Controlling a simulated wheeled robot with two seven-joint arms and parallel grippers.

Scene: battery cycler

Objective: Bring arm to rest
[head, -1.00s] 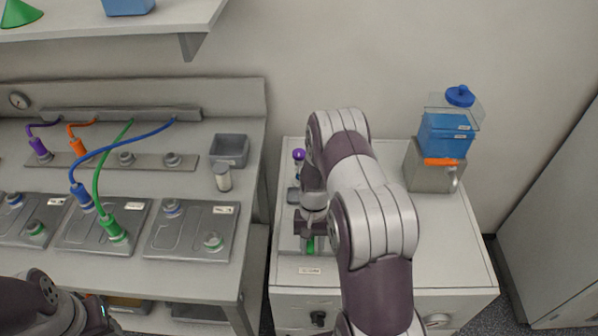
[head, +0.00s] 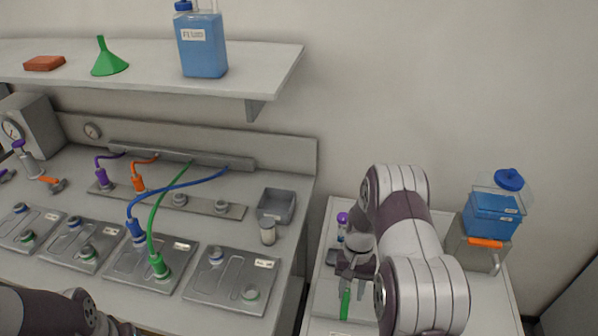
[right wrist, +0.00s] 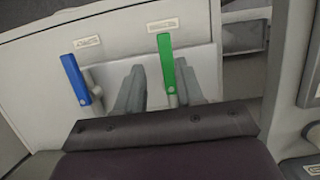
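My right arm reaches in from the lower right over the white cabinet (head: 485,300). Its gripper (head: 354,272) points down toward a green handle (head: 345,304) on the cabinet. In the right wrist view the two fingers of my right gripper (right wrist: 160,88) stand apart. The green handle (right wrist: 166,62) shows between them, closer to the right finger; I cannot tell if it touches. A blue handle (right wrist: 75,79) stands left of the fingers. Only a dark part of my left arm shows at the lower left of the head view; its gripper is out of view.
A blue container (head: 492,215) sits on a grey box at the cabinet's right. The bench at left holds metal plates (head: 232,276), a green cable (head: 153,215), a blue cable and a grey bin (head: 276,205). A shelf (head: 145,68) above carries a fluid jug (head: 202,48) and a green funnel (head: 109,60).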

